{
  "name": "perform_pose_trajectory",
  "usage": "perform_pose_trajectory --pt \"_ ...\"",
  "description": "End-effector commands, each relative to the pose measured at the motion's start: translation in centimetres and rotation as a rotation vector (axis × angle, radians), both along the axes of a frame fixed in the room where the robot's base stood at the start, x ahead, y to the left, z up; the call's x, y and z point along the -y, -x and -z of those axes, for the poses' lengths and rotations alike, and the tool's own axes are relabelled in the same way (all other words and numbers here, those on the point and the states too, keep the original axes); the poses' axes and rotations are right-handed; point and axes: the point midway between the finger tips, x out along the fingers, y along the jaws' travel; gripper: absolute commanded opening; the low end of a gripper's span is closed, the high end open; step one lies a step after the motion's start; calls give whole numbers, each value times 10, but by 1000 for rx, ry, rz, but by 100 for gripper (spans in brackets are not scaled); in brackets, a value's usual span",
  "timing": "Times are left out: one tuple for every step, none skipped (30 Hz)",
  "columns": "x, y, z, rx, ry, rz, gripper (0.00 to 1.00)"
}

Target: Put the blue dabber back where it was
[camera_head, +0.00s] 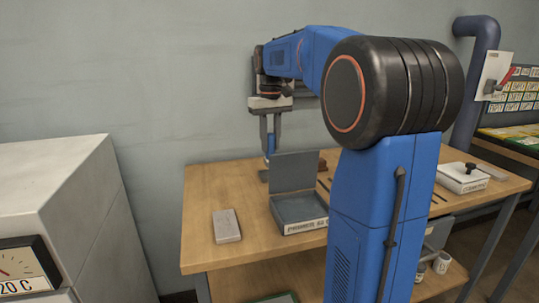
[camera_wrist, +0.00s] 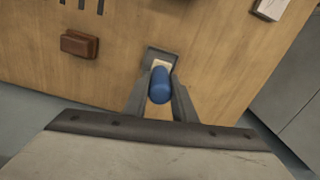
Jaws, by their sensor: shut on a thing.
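The blue dabber (camera_wrist: 160,88) is held between the two fingers of my gripper (camera_wrist: 160,98), seen end-on in the wrist view. In the head view my gripper (camera_head: 270,146) points down over the back left part of the bench, with the blue dabber (camera_head: 271,141) upright between its fingers.
An open grey box (camera_head: 292,171) with a "PRIMER" label stands just right of my gripper on the wooden bench (camera_head: 203,200). A pale block (camera_head: 227,226) lies in front. A brown block (camera_wrist: 80,44) shows in the wrist view. A white-topped case (camera_head: 462,177) stands further right.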

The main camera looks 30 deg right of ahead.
Motion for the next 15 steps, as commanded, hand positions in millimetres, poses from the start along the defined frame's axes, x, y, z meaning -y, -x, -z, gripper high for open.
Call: perform_pose_trajectory --pt "0 0 4 -1 0 0 2" --pt "0 0 6 -2 0 0 2" --pt "0 1 10 -2 0 0 2" --pt "0 1 14 -2 0 0 2" --pt "0 1 19 -2 0 0 2" --pt "0 1 25 -3 -1 0 2" --pt "0 1 29 -3 -1 0 2" --pt "0 0 33 -2 0 0 2" --pt "0 1 37 -2 0 0 2" --pt "0 1 39 -2 0 0 2" --pt "0 0 40 -2 0 0 2" --pt "0 0 40 -1 0 0 2" --pt "0 0 40 -1 0 0 2" --pt "0 0 40 0 0 0 2" --pt "0 0 40 0 0 0 2"
